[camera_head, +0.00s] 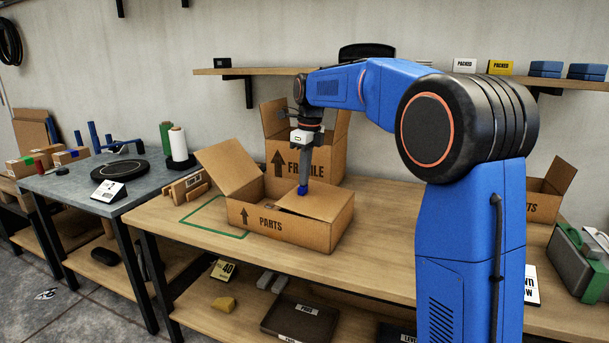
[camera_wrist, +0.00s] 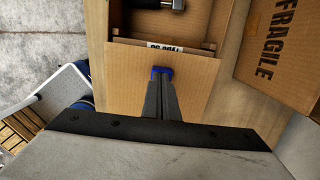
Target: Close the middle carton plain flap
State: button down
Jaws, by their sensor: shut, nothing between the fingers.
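The middle carton (camera_head: 290,235), marked PARTS, sits on the wooden bench. Its left flap (camera_head: 228,166) stands open, tilted up and outward. Its right flap (camera_head: 318,204) lies nearly flat over the right part of the opening; this plain cardboard flap also shows in the wrist view (camera_wrist: 130,95). My gripper (camera_head: 303,190) points down with its blue fingertips at the right flap, touching it or just above. The fingers (camera_wrist: 161,71) are shut together and empty, near the flap's free edge. Part of the carton stays open, with a dark tool (camera_wrist: 160,5) inside.
A taller FRAGILE carton (camera_head: 328,160) stands open close behind. Another PARTS carton (camera_head: 543,200) is at the right, partly behind my arm, near a grey-green case (camera_head: 580,262). Bare bench (camera_head: 385,245) lies right of the middle carton. A grey table (camera_head: 75,187) adjoins at left.

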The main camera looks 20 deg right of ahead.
jog(key=shift+w+a+f, duration=0.15)
jog(key=shift+f, duration=0.3)
jog(key=shift+w+a+f, duration=0.1)
jog(key=shift+a+f, duration=0.05)
jog(key=shift+f, duration=0.25)
jog(key=shift+r, duration=0.1)
